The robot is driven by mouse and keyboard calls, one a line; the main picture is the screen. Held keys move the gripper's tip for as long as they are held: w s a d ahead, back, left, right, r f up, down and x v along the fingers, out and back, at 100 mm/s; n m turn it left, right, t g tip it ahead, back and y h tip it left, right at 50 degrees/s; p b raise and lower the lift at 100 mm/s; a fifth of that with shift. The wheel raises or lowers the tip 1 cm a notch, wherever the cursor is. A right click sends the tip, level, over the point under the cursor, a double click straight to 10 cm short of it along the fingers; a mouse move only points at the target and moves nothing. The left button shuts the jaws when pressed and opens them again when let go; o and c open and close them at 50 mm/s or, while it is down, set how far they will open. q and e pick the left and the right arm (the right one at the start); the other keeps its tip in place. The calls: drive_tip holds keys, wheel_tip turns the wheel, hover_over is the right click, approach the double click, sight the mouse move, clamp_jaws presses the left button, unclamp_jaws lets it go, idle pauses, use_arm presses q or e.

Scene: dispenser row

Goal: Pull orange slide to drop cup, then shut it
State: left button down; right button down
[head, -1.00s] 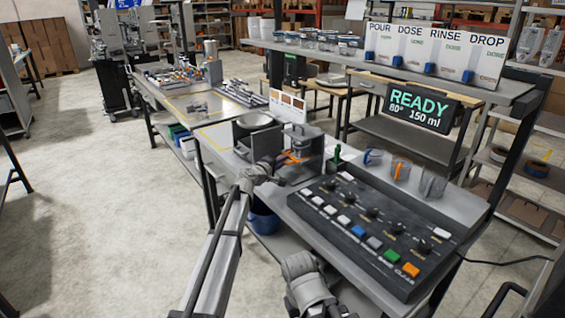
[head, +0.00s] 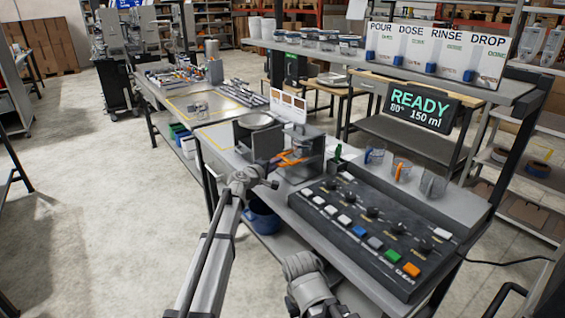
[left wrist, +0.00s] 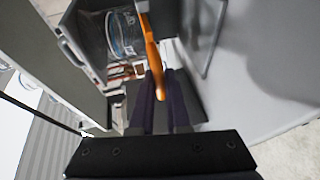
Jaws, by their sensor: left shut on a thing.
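The orange slide (head: 288,159) sticks out on the left side of the grey dispenser (head: 310,152) on the bench. My left gripper (head: 273,172) is beside the dispenser. In the left wrist view the gripper (left wrist: 160,92) is shut on the end of the orange slide (left wrist: 150,45), which runs up between the fingers. A clear cup-like thing (left wrist: 124,34) shows inside the grey housing there; whether it is resting or stacked I cannot tell. My right forearm shows at the bottom of the head view, but its gripper is out of sight.
A black control panel (head: 372,232) with buttons and knobs lies right of the dispenser. Several glasses stand behind it, one at the left (head: 374,157). A READY display (head: 419,108) hangs above. A blue bucket (head: 262,219) is under the bench.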

use_arm(q)
drive_tip(key=shift+s+a, duration=0.85)
drive_tip(key=shift+a, duration=0.3)
drive_tip(key=shift+d, duration=0.1)
drive_tip(key=c, duration=0.9)
unclamp_jaws()
drive_tip(key=shift+w, duration=0.1)
drive_tip(key=p+v, duration=0.1)
drive_tip(key=v, duration=0.7)
drive_tip(key=shift+w, duration=0.1)
